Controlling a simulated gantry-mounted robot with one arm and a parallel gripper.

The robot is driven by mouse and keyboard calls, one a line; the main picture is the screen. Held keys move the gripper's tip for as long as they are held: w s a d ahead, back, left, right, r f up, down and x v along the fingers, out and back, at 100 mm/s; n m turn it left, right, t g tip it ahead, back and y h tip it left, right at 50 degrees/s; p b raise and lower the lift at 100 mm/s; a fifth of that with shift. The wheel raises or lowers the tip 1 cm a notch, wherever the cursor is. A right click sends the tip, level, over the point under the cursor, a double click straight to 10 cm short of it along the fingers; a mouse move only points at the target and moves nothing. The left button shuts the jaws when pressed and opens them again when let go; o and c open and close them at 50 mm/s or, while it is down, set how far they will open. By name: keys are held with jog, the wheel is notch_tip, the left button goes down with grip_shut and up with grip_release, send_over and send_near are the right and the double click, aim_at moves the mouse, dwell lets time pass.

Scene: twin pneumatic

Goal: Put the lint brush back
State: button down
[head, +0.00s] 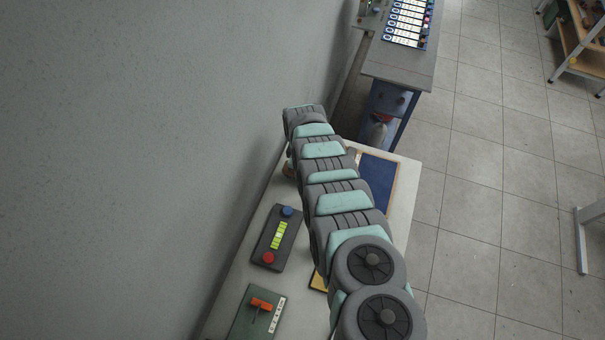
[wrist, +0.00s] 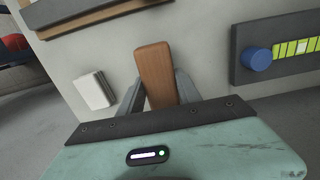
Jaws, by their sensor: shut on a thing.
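The lint brush (wrist: 154,70), seen as a brown wooden block or handle, stands up between the two grey fingers of my gripper (wrist: 158,92) in the wrist view. The fingers are shut on it, one on each side. Its lower part is hidden behind the dark edge of my gripper, so I cannot tell whether it touches the bench. In the head view my arm covers the gripper and most of the area around it.
On the pale bench (head: 236,283) are a grey panel (head: 278,237) with green bars and blue and red knobs, a green box (head: 257,315) with an orange lever, and a blue board (head: 378,185). A white block (wrist: 93,90) lies left of the brush. A wall (head: 150,150) borders the bench.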

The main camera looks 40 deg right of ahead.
jog(key=shift+f+b, duration=0.45)
jog(key=shift+f, duration=0.75)
jog(key=c, duration=0.8)
grip_release()
jog(key=shift+r, duration=0.1)
jog(key=shift+c, duration=0.2)
notch_tip(320, 180, up, 4)
jog(key=p, duration=0.3)
jog(key=shift+d+r+p, duration=0.1)
jog(key=shift+p, duration=0.2)
jog(key=shift+w+r, duration=0.15)
jog(key=shift+r, duration=0.95)
jog(key=shift+r+b, duration=0.4)
jog(key=shift+r, duration=2.55)
